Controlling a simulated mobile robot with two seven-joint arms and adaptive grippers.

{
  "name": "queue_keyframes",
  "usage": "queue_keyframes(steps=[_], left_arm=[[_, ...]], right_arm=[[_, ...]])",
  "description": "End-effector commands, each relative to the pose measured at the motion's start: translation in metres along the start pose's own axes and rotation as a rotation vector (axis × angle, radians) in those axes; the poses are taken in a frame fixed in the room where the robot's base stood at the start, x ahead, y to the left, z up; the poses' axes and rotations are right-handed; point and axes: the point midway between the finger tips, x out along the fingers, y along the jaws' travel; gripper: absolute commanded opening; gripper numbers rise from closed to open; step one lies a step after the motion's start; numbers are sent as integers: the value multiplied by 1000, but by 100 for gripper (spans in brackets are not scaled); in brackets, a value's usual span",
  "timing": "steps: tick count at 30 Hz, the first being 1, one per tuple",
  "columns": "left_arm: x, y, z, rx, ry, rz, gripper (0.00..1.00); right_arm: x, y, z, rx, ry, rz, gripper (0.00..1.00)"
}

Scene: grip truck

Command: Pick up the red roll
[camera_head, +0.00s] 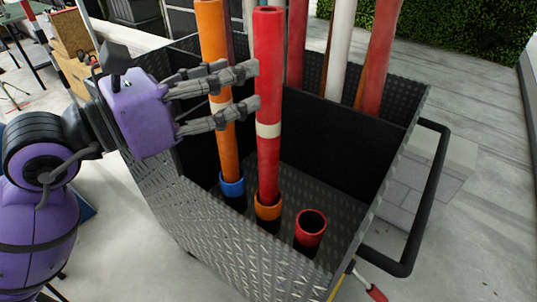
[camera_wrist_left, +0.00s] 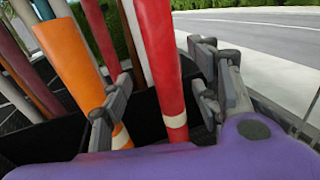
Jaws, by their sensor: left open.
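The red roll (camera_head: 268,95), a tall tube with a cream band, stands upright in an orange holder cup (camera_head: 268,207) in the grey metal cart. It also shows in the left wrist view (camera_wrist_left: 160,55), between the two fingers. My left gripper (camera_head: 256,88) is open, with its fingertips at the left side of the red roll, above the cream band. Whether a finger touches the roll, I cannot tell. An orange roll (camera_head: 213,40) stands left of the red roll, behind the fingers in the head view. It lies outside the left finger in the left wrist view (camera_wrist_left: 70,50).
The orange roll stands in a blue cup (camera_head: 232,186); a red cup (camera_head: 310,226) to the right is empty. Several other rolls, including a white one (camera_head: 340,45), stand behind the black divider (camera_head: 325,140). The cart's black handle (camera_head: 432,200) is at right.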

Motion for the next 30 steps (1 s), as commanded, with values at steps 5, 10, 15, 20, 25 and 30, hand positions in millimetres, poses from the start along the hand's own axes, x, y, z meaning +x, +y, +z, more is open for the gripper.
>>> queue_keyframes(steps=[5, 10, 15, 20, 25, 30], left_arm=[[17, 2, -3, 14, 5, 7, 57], [26, 1, -2, 12, 4, 8, 57], [48, -5, -6, 11, 1, 6, 57], [70, -6, -7, 13, 0, 7, 57], [76, -5, -10, 12, 3, 8, 57], [76, -5, -10, 11, 3, 8, 54]], right_arm=[[3, 1, 15, -3, -17, 1, 40], [4, 3, 14, -6, -14, 4, 40], [2, 3, 1, -7, 4, 3, 40], [1, 0, -4, -6, 7, -3, 40], [1, -2, -1, -7, -1, -6, 40], [0, -2, 2, -7, -7, -7, 40]])
